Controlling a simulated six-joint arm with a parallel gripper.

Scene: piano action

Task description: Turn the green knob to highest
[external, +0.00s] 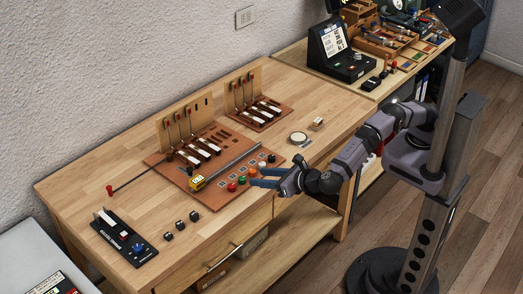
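The green knob (241,180) stands in a diagonal row of coloured knobs along the front right edge of the brown board (217,190). It sits between the red knob (232,187) and the orange knob (252,172). My gripper (256,177) reaches in from the right, low over the front edge of the board. Its two blue fingers are spread apart with nothing visible between them. The fingertips are close to the green and orange knobs; I cannot tell whether they touch. The green knob's pointer is too small to read.
A white knob (262,165) and a dark knob (271,158) continue the row. Upright piano-action models (184,127) stand behind. A black panel (124,237) lies at the front left. The tabletop at the far left is mostly clear.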

